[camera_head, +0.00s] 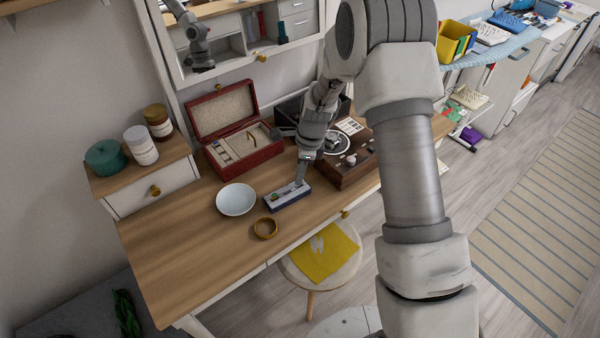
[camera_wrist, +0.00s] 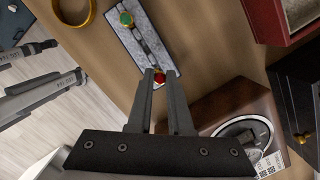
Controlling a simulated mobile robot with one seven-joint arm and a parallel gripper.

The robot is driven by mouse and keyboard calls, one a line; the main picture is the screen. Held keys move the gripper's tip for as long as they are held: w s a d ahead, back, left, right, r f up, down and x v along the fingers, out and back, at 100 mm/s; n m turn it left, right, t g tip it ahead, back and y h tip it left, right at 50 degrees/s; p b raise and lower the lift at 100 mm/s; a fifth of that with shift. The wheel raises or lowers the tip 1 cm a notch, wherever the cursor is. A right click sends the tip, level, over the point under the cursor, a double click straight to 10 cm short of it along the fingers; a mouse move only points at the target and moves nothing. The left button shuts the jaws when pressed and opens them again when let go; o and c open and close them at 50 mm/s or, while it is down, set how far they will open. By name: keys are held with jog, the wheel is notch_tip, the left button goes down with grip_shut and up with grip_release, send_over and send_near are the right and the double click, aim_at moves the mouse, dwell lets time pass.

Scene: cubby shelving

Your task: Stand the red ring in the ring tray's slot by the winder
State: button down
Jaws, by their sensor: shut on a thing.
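The ring tray (camera_head: 288,196) is a small grey-blue block lying on the wooden desk. It also shows in the wrist view (camera_wrist: 133,42), where a ring with a green stone (camera_wrist: 126,19) stands at its far end. The red ring (camera_wrist: 159,78) shows as a red stone with a bit of gold between my fingertips. My gripper (camera_wrist: 160,75), also in the head view (camera_head: 301,182), is shut on it, pointing down at the tray end nearest the winder (camera_head: 350,166). The band is hidden, so I cannot tell whether it is in the slot. The winder is a brown box with a round dial.
A white bowl (camera_head: 236,200) and a gold bangle (camera_head: 265,228) lie left of the tray. An open red jewellery box (camera_head: 243,150) stands behind it. A drawer unit (camera_head: 150,187) with jars is at the left. The desk's front left is clear.

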jog(key=shift+f+b, duration=0.7)
jog(key=shift+f, duration=0.4)
jog(key=c, duration=0.8)
grip_release()
jog(key=shift+o, duration=0.2)
notch_tip(320, 180, up, 17)
jog(key=d+p, duration=0.2)
jog(key=d, duration=0.1)
jog(key=shift+s+r, duration=0.15)
jog(key=shift+s, duration=0.05)
